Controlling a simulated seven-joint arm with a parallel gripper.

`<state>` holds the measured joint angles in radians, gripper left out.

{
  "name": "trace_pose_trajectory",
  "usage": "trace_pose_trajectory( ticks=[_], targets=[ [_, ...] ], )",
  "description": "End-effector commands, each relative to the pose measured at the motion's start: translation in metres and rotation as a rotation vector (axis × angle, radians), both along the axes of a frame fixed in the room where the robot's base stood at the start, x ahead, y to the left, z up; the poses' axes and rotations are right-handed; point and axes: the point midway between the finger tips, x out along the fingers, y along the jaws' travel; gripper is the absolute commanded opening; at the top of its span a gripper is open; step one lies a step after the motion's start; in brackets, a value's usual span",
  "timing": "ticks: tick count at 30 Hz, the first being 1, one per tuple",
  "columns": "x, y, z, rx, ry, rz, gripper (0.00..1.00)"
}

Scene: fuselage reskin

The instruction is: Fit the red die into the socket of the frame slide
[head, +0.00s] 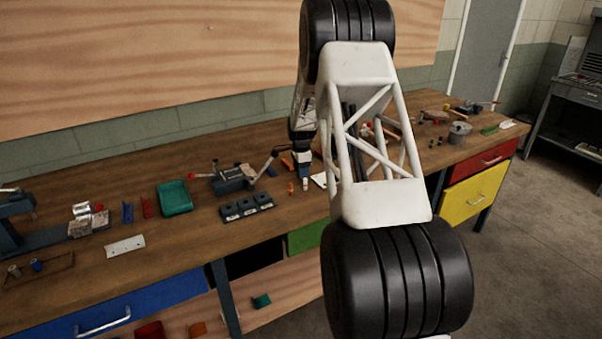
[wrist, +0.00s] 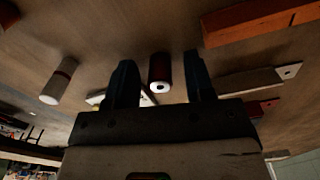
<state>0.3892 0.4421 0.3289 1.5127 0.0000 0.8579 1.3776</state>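In the wrist view, a dark red cylinder (wrist: 160,69), which looks like the red die, shows between the two fingers of my gripper (wrist: 161,82). Its pale end has a dark hole. The fingers are apart, with a gap on each side of the cylinder, and hold nothing. In the head view, my gripper (head: 304,168) is low over the middle of the bench, and I cannot pick out the red die there. I cannot tell for sure which fixture is the frame slide; a dark metal fixture with levers (head: 232,182) stands left of my gripper. No socket is clearly visible.
A black block with several recesses (head: 246,206) and a teal tray (head: 174,196) lie left on the bench (head: 185,240). The front left has bare wood.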

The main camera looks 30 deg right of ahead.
Motion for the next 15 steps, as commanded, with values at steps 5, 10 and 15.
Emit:
trace_pose_trajectory(
  ticks=[5,10,15],
  targets=[
    [0.0000,0.0000,0.0001,0.000,0.000,0.000,0.21],
    [0.0001,0.0000,0.0002,0.000,0.000,0.000,0.00],
    [0.0001,0.0000,0.0003,0.000,0.000,0.000,0.00]
  ],
)
